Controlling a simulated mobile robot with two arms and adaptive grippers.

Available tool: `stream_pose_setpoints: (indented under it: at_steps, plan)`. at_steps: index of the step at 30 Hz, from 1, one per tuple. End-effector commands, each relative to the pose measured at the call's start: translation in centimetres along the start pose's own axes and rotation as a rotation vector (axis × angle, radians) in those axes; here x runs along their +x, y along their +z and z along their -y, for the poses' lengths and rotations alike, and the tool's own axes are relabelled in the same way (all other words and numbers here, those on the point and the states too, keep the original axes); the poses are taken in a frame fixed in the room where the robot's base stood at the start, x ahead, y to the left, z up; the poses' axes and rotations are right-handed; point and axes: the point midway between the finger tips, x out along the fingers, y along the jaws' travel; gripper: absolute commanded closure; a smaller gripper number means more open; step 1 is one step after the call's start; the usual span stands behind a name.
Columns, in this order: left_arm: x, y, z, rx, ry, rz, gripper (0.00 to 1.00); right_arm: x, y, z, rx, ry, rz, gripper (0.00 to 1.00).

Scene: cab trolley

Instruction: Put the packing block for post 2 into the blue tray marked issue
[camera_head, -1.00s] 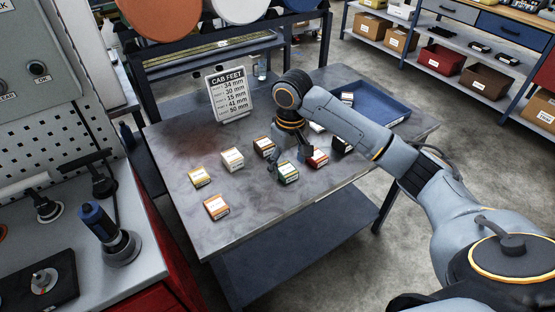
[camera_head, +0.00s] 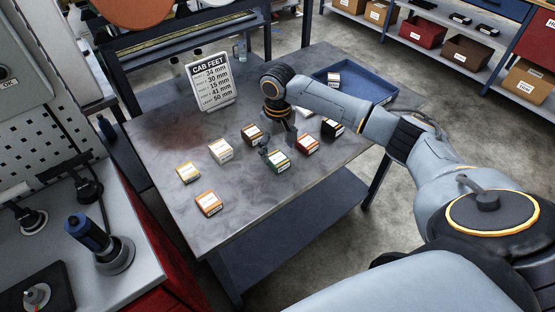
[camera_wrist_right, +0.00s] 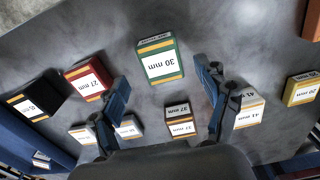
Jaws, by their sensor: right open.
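A green block (camera_head: 278,160) labelled 30 mm lies on the grey table; it also shows in the right wrist view (camera_wrist_right: 159,60). The CAB FEET sign (camera_head: 209,82) lists several sizes, 30 mm on its second line. My right gripper (camera_head: 279,144) is open and empty, above the table by the green block. In the right wrist view its fingers (camera_wrist_right: 162,78) are apart, with the green block ahead between their lines. The blue tray (camera_head: 376,93) is at the table's far right, partly behind my right arm, with one labelled block (camera_head: 333,79) in it. Its marking is hidden. My left gripper is out of view.
Close around the green block are red (camera_head: 306,145), brown (camera_head: 252,134) and black (camera_head: 333,128) blocks. White (camera_head: 220,150), yellow (camera_head: 187,172) and orange (camera_head: 208,204) blocks lie further left. The table's front is bare. A counter with tools (camera_head: 110,250) stands at left.

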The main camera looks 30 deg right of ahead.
Motion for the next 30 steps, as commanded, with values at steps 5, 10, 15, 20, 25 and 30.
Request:
stream_pose_setpoints:
  at_steps: [5,10,15,20,25,30]
  plan:
    - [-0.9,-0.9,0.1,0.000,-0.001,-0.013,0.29,2.7,0.1,0.2,0.000,0.001,0.003,0.25]
    - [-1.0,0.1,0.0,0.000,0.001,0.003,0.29,3.9,0.1,0.2,-0.001,0.001,0.000,0.25]
    - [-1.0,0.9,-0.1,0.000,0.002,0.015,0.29,3.9,0.1,0.2,-0.002,0.001,-0.001,0.25]
    - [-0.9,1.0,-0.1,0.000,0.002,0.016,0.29,3.9,0.1,0.2,-0.001,0.001,0.000,0.53]
    - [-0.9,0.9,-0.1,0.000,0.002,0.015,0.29,3.9,0.1,0.2,-0.001,0.001,0.000,0.84]
    - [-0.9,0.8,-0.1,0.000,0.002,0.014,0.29,3.9,0.1,0.2,-0.001,0.001,-0.001,0.90]
